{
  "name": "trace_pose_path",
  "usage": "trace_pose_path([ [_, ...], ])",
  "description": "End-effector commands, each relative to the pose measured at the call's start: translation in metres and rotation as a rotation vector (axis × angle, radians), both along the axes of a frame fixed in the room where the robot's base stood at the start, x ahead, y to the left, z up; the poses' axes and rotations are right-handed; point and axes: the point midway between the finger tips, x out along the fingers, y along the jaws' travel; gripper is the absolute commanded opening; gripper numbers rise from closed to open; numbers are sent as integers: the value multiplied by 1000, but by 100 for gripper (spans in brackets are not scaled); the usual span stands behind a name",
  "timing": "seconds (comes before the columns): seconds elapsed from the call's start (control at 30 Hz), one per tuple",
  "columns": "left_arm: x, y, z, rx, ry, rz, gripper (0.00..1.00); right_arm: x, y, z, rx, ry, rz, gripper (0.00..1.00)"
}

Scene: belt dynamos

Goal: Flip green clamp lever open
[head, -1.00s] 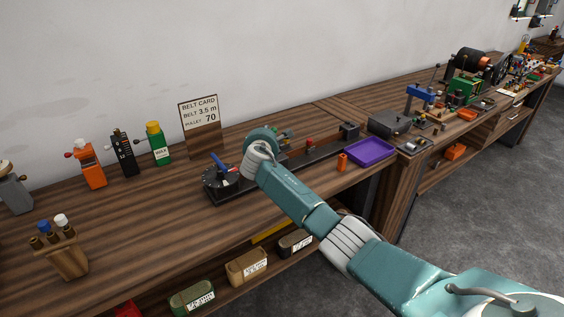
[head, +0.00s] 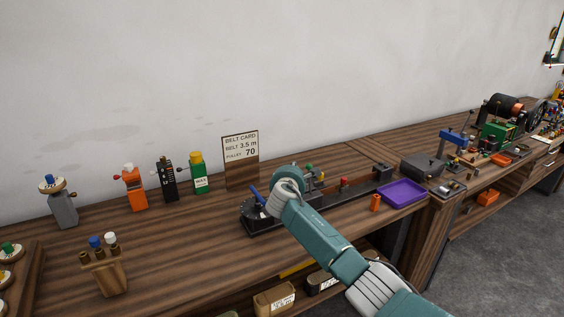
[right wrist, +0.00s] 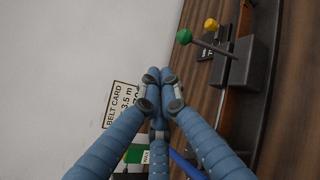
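The green clamp lever's ball knob (right wrist: 184,36) is in the upper middle of the right wrist view. Its thin rod runs to a dark block (right wrist: 235,62) on the black fixture. The green knob also shows small in the head view (head: 309,168), just right of my right wrist. My right gripper (right wrist: 160,75) has its blue fingertips together with nothing seen between them. They are below and left of the green knob in the picture, apart from it. In the head view my right arm hides the gripper. My left gripper is in neither view.
A yellow knob (right wrist: 211,24) sits close by the green one. A blue lever (head: 256,195) stands on the fixture's round dial. The belt card (head: 240,160) stands behind. A purple tray (head: 403,193) and an orange cylinder (head: 376,203) are to the right.

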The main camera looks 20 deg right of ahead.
Motion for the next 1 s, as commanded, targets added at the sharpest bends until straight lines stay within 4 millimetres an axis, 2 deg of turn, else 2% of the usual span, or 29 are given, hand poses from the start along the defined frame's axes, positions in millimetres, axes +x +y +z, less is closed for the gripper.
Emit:
trace_pose_path([
  [0.1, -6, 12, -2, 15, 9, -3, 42, -7, 9, 12, 2, -1, 0, 0],
  [0.2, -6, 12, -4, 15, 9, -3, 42, -13, 19, 24, 1, -1, 0, 0],
  [0.4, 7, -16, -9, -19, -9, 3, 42, -24, 39, 49, 1, -1, 2, 0],
  [0.5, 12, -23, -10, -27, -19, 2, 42, -28, 44, 57, 0, 0, 1, 0],
  [0.8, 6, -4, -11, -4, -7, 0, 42, -31, 48, 63, 1, 3, 0, 0],
  [1.0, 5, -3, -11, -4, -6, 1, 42, -31, 48, 63, 0, 2, 0, 0],
])
